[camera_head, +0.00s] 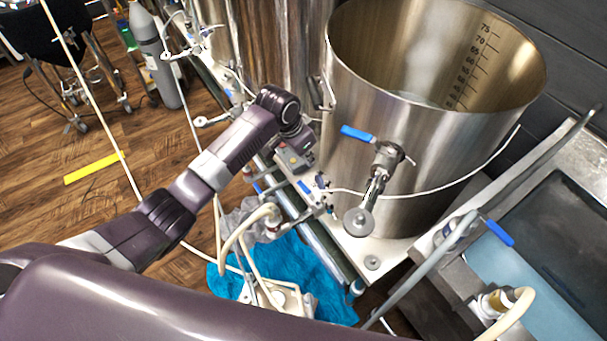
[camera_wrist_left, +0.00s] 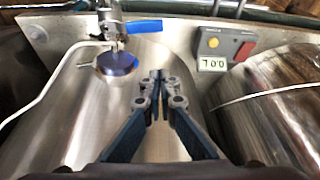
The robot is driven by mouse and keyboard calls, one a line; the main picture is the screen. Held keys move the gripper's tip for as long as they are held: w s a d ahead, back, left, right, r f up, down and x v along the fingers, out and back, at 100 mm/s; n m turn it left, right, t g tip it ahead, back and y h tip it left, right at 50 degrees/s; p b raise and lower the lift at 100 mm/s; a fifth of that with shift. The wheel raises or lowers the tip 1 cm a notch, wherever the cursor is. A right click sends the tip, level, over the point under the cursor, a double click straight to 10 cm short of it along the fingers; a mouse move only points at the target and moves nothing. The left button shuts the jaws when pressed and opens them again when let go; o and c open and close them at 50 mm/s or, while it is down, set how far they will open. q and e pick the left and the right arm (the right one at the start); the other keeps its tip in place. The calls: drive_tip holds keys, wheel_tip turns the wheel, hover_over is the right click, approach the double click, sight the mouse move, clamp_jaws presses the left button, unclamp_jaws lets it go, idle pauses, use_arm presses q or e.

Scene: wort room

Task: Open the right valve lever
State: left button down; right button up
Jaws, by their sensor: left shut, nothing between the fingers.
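The valve on the large steel kettle (camera_head: 430,150) at the right has a blue lever (camera_head: 358,134). The lever sticks out to the left, across the line of the valve's metal body (camera_head: 386,158). In the left wrist view the same blue lever (camera_wrist_left: 142,26) is at the upper left, above a round metal disc (camera_wrist_left: 118,64). My left gripper (camera_head: 301,132) is to the left of the lever and apart from it, partly hidden by its own wrist. In the left wrist view its fingers (camera_wrist_left: 160,78) are shut and empty. My right gripper is not in view.
A control box (camera_head: 296,156) with a display and buttons is close to my left gripper. White hoses and a rail run below the kettle. Another blue lever (camera_head: 500,232) is on piping by the sink at the right. A second kettle (camera_head: 275,45) stands behind.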

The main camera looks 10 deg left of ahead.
sight(309, 194)
use_arm(q)
wheel_tip(309, 194, down, 6)
drive_tip(key=s+a+p, duration=0.1)
drive_tip(key=shift+s+f, duration=0.15)
drive_tip(key=shift+f, duration=0.05)
idle(0.3)
drive_tip(key=shift+a, duration=0.1)
